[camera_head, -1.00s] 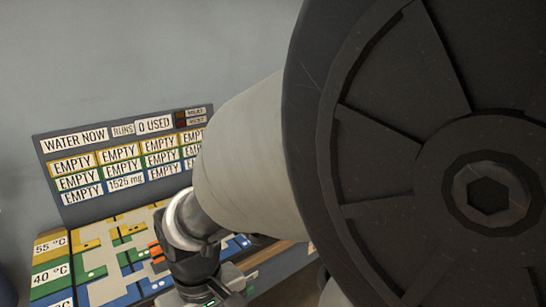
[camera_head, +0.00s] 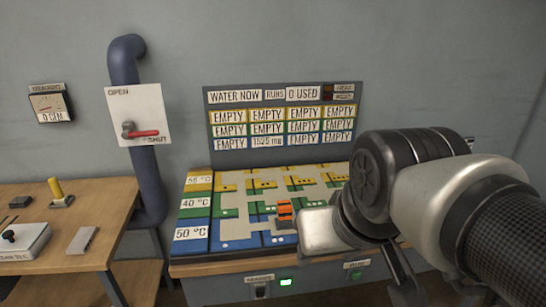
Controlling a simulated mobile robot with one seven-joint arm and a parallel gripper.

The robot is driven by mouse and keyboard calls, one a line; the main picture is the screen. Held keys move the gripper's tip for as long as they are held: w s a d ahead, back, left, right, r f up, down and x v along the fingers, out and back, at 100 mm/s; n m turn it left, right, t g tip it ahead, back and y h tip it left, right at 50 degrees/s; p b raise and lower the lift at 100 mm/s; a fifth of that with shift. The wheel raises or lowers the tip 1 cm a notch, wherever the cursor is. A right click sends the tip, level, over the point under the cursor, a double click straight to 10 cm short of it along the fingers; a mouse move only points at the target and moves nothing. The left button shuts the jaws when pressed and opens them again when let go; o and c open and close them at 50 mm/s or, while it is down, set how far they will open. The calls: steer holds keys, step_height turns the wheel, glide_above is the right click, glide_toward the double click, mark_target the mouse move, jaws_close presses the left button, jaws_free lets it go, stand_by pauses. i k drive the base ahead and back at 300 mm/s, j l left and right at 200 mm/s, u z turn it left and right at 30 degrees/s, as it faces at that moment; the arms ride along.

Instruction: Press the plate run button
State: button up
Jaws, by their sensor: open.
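The board bench (camera_head: 228,240) stands mid-picture, with coloured yellow, green and blue plates on its sloping top. A bright green lit button or lamp (camera_head: 286,282) sits on its front face. A small dark control (camera_head: 260,292) is left of it, under a label too blurred to read. Another small label (camera_head: 357,264) is farther right on that face. I cannot tell which of these is the plate run button. My arm comes in from the right and covers the board's right part.
An upright panel (camera_head: 282,93) behind the board reads "WATER NOW", "0 USED" and mostly "EMPTY". An orange piece (camera_head: 285,208) sits on the board. At left are a wooden table (camera_head: 40,192), a blue pipe (camera_head: 148,185) and a red-handled valve (camera_head: 142,133). Floor between table and bench looks narrow.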

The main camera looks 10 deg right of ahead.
mark_target(356, 275)
steer(key=z, duration=0.8)
steer(key=i+j+z, duration=0.2)
steer(key=k+j, duration=0.05)
